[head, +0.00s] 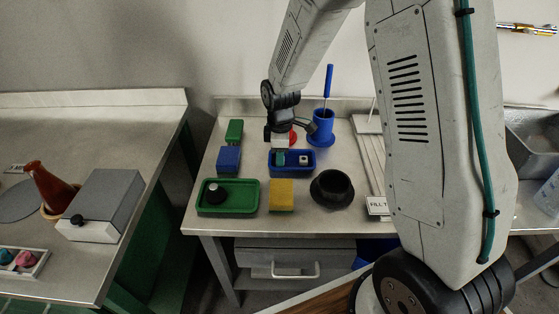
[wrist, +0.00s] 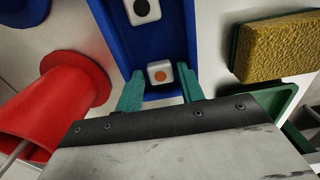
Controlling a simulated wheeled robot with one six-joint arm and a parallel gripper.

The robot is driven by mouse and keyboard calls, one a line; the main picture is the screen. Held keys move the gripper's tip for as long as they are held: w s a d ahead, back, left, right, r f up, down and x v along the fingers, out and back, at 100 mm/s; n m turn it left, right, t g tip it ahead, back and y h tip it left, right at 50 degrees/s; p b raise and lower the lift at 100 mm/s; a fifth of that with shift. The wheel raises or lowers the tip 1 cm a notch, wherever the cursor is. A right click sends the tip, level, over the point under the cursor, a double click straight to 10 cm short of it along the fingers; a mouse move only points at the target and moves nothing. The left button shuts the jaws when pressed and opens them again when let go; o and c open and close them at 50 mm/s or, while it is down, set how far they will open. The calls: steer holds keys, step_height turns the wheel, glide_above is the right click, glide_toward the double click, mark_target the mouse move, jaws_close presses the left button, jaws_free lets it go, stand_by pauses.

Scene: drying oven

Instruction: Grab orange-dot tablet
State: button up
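The orange-dot tablet (wrist: 160,76) is a small white cube-like piece with an orange dot, lying in the blue tray (wrist: 182,28). My gripper (wrist: 160,72) is open, with one teal finger on each side of the tablet and a gap showing on both sides. In the head view my gripper (head: 281,157) is low over the left part of the blue tray (head: 291,170) and hides the orange-dot tablet there. A second white tablet with a black dot (wrist: 142,10) lies farther along the tray; it also shows in the head view (head: 304,160).
A red flanged holder (wrist: 70,90) stands close beside the tray, partly hidden behind my gripper in the head view. A yellow sponge (head: 281,195), black bowl (head: 332,188), green tray (head: 228,209), blue block (head: 228,159), green block (head: 234,130) and blue holder (head: 322,128) surround it.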

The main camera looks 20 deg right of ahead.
steer(key=c, duration=0.7)
steer(key=shift+r, duration=0.15)
